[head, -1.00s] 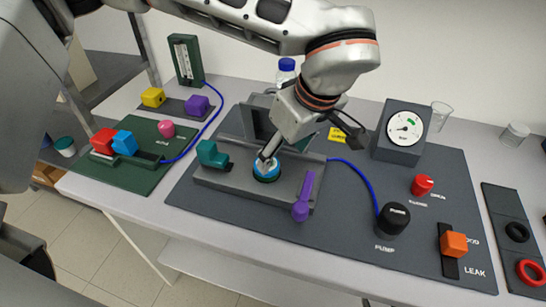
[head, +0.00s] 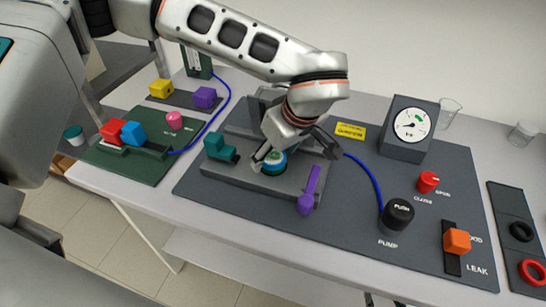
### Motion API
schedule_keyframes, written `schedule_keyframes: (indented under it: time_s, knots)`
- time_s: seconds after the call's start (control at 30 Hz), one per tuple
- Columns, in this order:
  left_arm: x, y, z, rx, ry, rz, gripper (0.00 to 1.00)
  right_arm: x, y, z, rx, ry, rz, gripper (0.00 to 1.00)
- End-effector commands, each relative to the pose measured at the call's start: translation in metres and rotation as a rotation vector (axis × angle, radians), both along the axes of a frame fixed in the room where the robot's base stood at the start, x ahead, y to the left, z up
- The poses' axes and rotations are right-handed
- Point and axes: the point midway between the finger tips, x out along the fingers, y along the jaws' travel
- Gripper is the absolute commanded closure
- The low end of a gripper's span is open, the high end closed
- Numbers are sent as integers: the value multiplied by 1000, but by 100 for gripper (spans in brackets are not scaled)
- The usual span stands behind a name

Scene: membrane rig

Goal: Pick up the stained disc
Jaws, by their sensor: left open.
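A small round disc (head: 273,156) with a pale and green top sits at the blue-rimmed round seat of the grey rig block (head: 236,175). It is partly covered by my gripper, and I cannot make out any stain. My left gripper (head: 292,152) is open just above the seat, one finger at the disc's left edge and the other out to the right. I cannot tell whether a finger touches the disc. My right gripper is not in view.
A teal clamp (head: 219,149) stands left of the seat and a purple lever (head: 309,192) right of it. A gauge box (head: 408,130), black pump button (head: 397,214), red knob (head: 428,182) and orange leak slider (head: 456,241) lie right. A blue tube (head: 370,180) crosses the mat.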

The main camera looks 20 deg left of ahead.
Motion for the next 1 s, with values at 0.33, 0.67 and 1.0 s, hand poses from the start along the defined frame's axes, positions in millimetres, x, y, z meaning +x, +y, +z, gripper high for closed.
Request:
schedule_keyframes:
  time_s: [0.33,0.67,1.0]
  knots:
    - [0,0,0,0,0,0,79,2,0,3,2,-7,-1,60]
    - [0,0,4,0,0,0,79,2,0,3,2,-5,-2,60]
    - [1,-1,62,-1,-7,0,79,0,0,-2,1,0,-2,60]
